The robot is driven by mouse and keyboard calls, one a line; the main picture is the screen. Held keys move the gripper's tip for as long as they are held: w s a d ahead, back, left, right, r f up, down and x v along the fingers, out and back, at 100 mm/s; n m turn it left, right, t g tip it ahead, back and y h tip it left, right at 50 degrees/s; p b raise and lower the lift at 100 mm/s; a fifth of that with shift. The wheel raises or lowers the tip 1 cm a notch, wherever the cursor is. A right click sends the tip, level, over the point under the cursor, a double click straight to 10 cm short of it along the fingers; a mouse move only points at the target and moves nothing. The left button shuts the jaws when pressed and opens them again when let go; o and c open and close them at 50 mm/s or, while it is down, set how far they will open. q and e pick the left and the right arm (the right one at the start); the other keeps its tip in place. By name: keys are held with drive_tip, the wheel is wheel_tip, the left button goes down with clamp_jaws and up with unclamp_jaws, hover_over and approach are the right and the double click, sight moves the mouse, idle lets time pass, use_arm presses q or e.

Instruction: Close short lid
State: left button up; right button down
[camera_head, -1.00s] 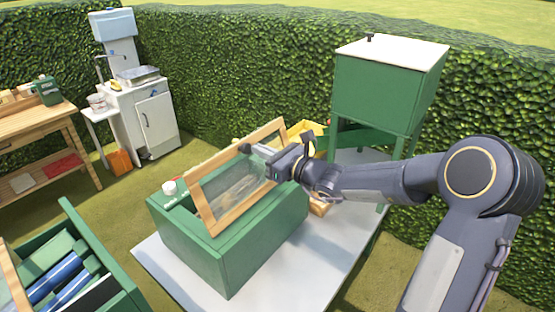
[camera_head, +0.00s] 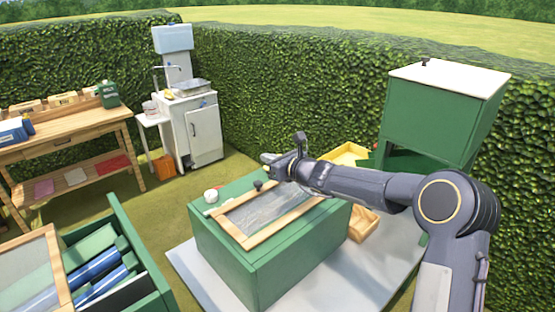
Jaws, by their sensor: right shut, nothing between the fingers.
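A green box (camera_head: 290,262) stands on a pale grey table. Its wood-framed lid with a clear pane (camera_head: 268,214) lies down flat on the box top. A dark knob (camera_head: 258,185) shows near the lid's far left edge. My right gripper (camera_head: 268,160) is shut and empty above the back of the box, apart from the lid. My right arm comes in from the right. My left gripper is not in view.
The pale table (camera_head: 205,281) holds the box, with a wooden block (camera_head: 363,225) and a yellow tray (camera_head: 349,154) to its right. A tall green cabinet (camera_head: 437,118) stands at the right. An open green crate (camera_head: 150,280) is at the lower left. A white sink unit (camera_head: 205,130) stands behind.

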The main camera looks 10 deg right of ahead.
sight(258, 182)
drive_tip(key=w+a+f+p, duration=0.1)
drive_tip(key=f+p, duration=0.1)
drive_tip(key=w+a+f+g+p, duration=0.1)
drive_tip(key=w+f+p, duration=0.1)
drive_tip(key=f+p, duration=0.1)
drive_tip(key=w+a+f+g+h+p, duration=0.1)
drive_tip(key=w+f+p, duration=0.1)
drive_tip(key=shift+w+a+f, duration=0.15)
drive_tip(key=shift+w+f+g+p, duration=0.15)
drive_tip(key=shift+f+g+p, duration=0.15)
drive_tip(key=shift+f+p, duration=0.55)
drive_tip(key=shift+f, duration=0.1)
drive_tip(key=shift+s, duration=0.2)
drive_tip(key=b+v, duration=0.2)
drive_tip(key=v, duration=0.4)
drive_tip(key=shift+s+r+b, duration=0.15)
drive_tip(key=shift+r+b, duration=0.05)
drive_tip(key=shift+b, duration=0.2)
drive_tip(key=shift+s+d+r, duration=0.25)
drive_tip(key=shift+s, duration=0.1)
drive_tip(key=shift+s+f, duration=0.1)
drive_tip(key=shift+s, duration=0.05)
